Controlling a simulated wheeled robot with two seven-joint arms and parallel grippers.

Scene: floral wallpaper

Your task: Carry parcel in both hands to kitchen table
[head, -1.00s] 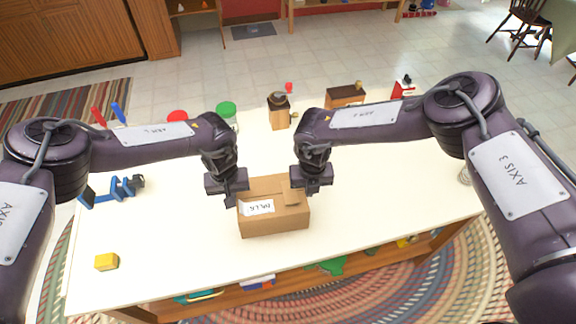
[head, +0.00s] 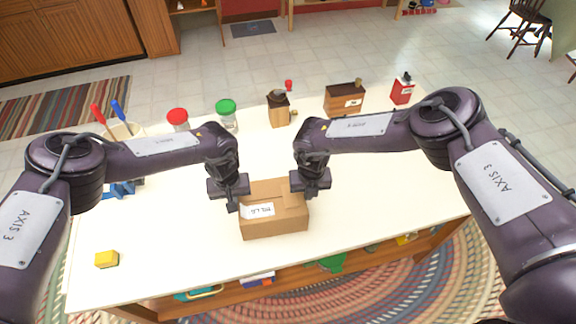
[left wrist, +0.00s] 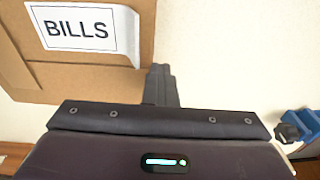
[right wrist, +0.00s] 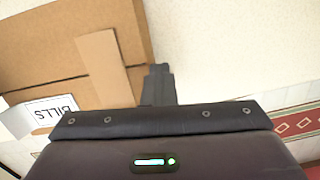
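The parcel is a brown cardboard box (head: 275,222) with a white label, on the white table near its front edge in the head view. My left gripper (head: 232,204) is at its left side and my right gripper (head: 318,192) at its right side, both pointing down. In the left wrist view the parcel (left wrist: 80,82), labelled BILLS, meets the closed fingers (left wrist: 161,86) at its edge. In the right wrist view the parcel (right wrist: 40,55) lies along the closed fingers (right wrist: 157,85). Each finger pair is beside the box, touching or nearly so; I cannot tell which.
The white table (head: 180,250) holds a yellow block (head: 106,259) at front left. A red-lidded jar (head: 178,120), a green-lidded jar (head: 227,115), wooden boxes (head: 344,99) and a red canister (head: 402,90) stand at the back. Open floor (head: 300,55) lies beyond.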

